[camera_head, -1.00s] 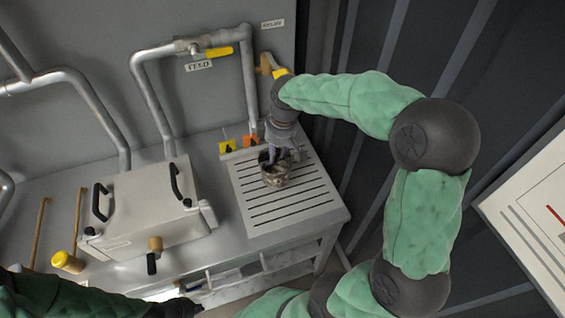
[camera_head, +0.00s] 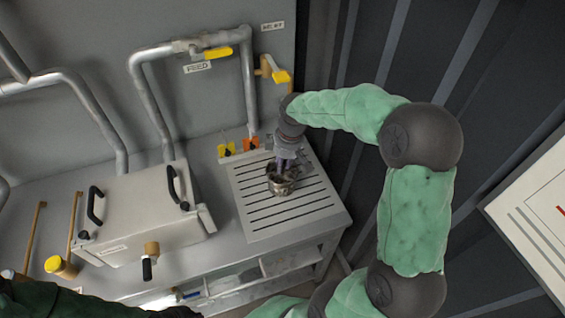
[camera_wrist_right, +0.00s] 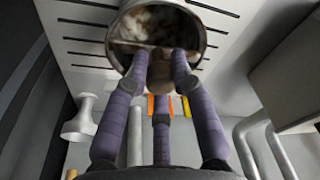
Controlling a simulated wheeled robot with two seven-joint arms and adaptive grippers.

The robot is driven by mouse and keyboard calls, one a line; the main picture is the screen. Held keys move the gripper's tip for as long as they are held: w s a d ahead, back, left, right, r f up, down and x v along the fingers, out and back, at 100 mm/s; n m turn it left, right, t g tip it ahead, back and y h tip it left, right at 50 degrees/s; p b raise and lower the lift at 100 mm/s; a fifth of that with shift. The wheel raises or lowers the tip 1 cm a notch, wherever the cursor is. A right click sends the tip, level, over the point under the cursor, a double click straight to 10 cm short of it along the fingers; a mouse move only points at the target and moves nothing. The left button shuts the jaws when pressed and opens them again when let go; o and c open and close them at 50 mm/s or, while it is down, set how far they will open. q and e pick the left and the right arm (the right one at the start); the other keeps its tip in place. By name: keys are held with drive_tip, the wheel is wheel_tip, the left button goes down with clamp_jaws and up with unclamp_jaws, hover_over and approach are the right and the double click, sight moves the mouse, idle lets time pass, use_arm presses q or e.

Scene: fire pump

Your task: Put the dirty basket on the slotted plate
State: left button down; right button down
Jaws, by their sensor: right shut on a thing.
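The dirty basket (camera_head: 281,186) is a small round metal cup with brown and whitish grime inside. It is over the slotted plate (camera_head: 300,218), a pale plate with dark parallel slots on the right end of the bench. Whether its bottom touches the plate cannot be told. In the right wrist view, the purple fingers (camera_wrist_right: 158,60) meet at a tab on the rim of the basket (camera_wrist_right: 150,28). Part of my left arm's dark end (camera_head: 182,312) shows at the bottom edge; its fingers are not clear.
A grey box with black handles (camera_head: 145,215) stands left of the plate. Pipes with a yellow feed valve lever (camera_head: 218,53) and another yellow-handled valve (camera_head: 281,76) are on the wall. The plate's front is clear.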

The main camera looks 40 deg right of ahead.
sight(288, 173)
drive_tip(key=c, duration=1)
unclamp_jaws()
drive_tip(key=shift+c, duration=0.2)
wheel_tip(288, 173, up, 12)
drive_tip(key=s+p, duration=0.1)
drive_tip(key=p, duration=0.2)
drive_tip(key=shift+s+d+p, duration=0.3)
drive_tip(key=shift+s+d, duration=0.05)
drive_tip(key=shift+d, duration=0.1)
